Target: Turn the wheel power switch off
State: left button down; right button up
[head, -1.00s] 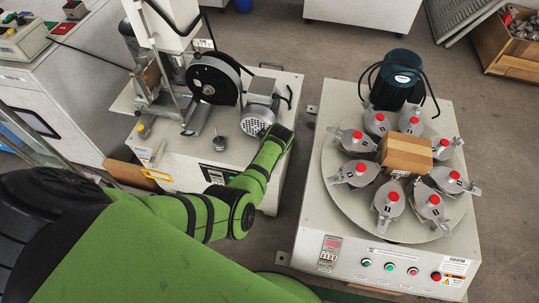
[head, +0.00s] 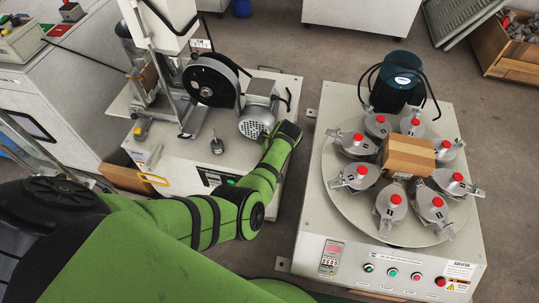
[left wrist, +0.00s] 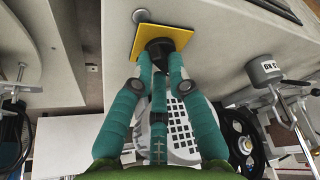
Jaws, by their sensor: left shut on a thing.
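The switch is a dark round knob (left wrist: 160,47) on a yellow square plate (left wrist: 178,36), at the top middle of the left wrist view. The plate sits on a pale machine surface and looks turned at an angle. My left gripper (left wrist: 157,58) has its teal fingers around the knob, shut on it. The fingers hide much of the knob, so I cannot read its setting. In the head view my left arm reaches past the wheel machine's front right corner, and its gripper and the switch are hidden. The black wheel (head: 211,80) stands on that machine. My right gripper is not in view.
A pale machine with a round turntable (head: 334,147), bearing several red-capped clamps and a brown block (head: 408,155), stands to the right. A motor with a perforated cover (head: 257,122) sits beside the wheel. A floor gap (head: 303,147) separates both machines.

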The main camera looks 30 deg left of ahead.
pick_arm(q)
jog(key=shift+s, duration=0.1)
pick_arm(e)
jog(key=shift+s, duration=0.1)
pick_arm(q)
jog(key=c, duration=1.2)
grip_release()
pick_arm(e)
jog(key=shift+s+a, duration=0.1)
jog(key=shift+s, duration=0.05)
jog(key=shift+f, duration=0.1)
pick_arm(q)
jog(key=shift+r, duration=0.6)
notch_tip(320, 180, up, 9)
jog(key=shift+f, duration=0.15)
